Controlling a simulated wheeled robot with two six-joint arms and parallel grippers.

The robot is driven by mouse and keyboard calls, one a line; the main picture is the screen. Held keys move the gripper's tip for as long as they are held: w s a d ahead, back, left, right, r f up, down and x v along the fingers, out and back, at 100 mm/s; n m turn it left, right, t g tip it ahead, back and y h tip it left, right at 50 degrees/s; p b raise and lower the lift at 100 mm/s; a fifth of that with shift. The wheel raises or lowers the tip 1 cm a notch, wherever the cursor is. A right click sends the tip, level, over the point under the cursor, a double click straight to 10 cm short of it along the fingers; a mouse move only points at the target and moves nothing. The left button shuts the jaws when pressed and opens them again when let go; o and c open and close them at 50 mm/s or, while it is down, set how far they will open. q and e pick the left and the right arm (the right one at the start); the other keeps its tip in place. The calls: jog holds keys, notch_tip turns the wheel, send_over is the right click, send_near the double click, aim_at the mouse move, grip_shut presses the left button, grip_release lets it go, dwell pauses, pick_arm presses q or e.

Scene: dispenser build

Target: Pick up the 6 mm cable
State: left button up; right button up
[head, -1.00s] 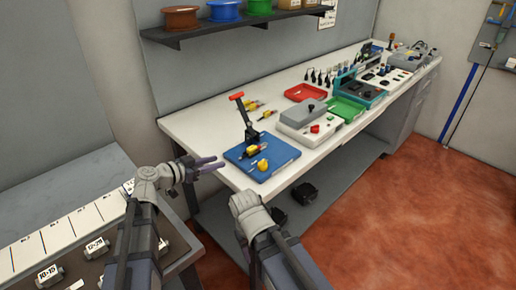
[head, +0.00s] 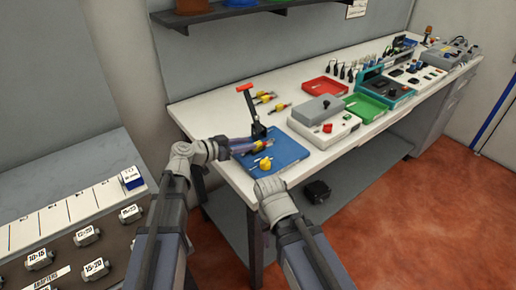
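I cannot make out a 6 mm cable for certain. Thin coloured strips lie on the white panel (head: 60,215) at the left, too small to identify. Whether the fingers are apart or touch that piece is unclear. Another yellow piece (head: 265,163) lies on the mat. My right arm ends in a grey wrist below the mat; its fingers are hidden.
The white bench (head: 220,108) runs back to the right. It holds a red tray (head: 324,89), a green tray (head: 368,107), a grey-topped box (head: 318,108) and yellow-handled tools (head: 265,97). Labelled blocks (head: 88,236) sit on the left table. The red floor at right is clear.

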aim_at(258, 143)
pick_arm(q)
jog(key=shift+f+b+x, duration=0.15)
jog(key=shift+b+x, duration=0.35)
jog(key=shift+x, duration=0.95)
jog(key=shift+f+b+x, duration=0.15)
jog(key=shift+b+x, duration=0.3)
jog(key=shift+x, duration=1.05)
jog(key=shift+s+a+r, duration=0.1)
grip_shut()
